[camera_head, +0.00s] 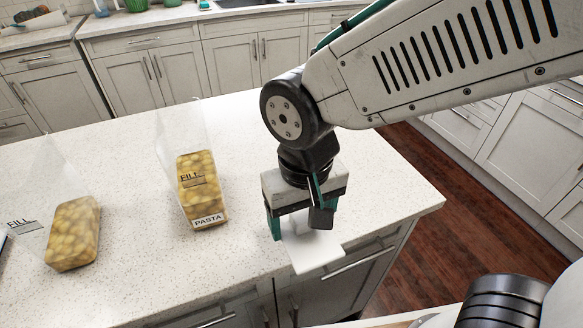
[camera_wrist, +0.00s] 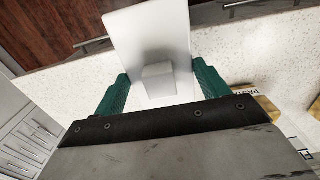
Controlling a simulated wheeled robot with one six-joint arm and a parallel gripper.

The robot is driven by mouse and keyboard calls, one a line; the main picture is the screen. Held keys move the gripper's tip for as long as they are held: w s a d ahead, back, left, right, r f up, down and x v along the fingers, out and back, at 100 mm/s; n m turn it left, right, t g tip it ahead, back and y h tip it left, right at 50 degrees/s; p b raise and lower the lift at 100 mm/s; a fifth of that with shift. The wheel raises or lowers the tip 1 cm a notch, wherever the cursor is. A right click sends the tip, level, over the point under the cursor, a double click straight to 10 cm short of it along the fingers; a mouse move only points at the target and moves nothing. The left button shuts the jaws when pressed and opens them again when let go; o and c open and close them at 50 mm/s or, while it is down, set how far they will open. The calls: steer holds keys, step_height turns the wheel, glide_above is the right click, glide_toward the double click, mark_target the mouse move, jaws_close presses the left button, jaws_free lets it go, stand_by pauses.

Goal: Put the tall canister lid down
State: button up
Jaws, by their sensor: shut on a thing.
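The lid (camera_head: 320,252) is a flat white rectangular plate with a small block-like knob. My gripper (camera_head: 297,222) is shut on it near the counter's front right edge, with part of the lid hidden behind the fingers. In the wrist view the lid (camera_wrist: 150,35) lies between the green fingers of my gripper (camera_wrist: 160,88), with its knob facing the camera. Whether the lid touches the counter is unclear. A clear tall canister with a PASTA label (camera_head: 203,190) stands to the left of my gripper.
Another clear canister (camera_head: 73,232) with similar yellow contents stands farther left on the speckled white counter (camera_head: 125,235). The counter between the canisters and behind them is clear. The counter's right edge drops to a wooden floor (camera_head: 440,190).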

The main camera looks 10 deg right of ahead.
steer(key=w, duration=0.5)
steer(key=w+f, duration=0.1)
steer(key=w, duration=0.9)
steer(key=shift+d+f, duration=0.15)
steer(key=shift+f, duration=0.05)
steer(key=shift+w+f, duration=0.15)
steer(key=shift+f, duration=0.75)
steer(key=shift+w+f, duration=0.15)
steer(key=shift+f, duration=0.75)
steer(key=o, duration=0.6)
steer(key=shift+f, duration=0.2)
steer(key=o, duration=0.4)
step_height(320, 180, up, 12)
steer(key=shift+r, duration=0.25)
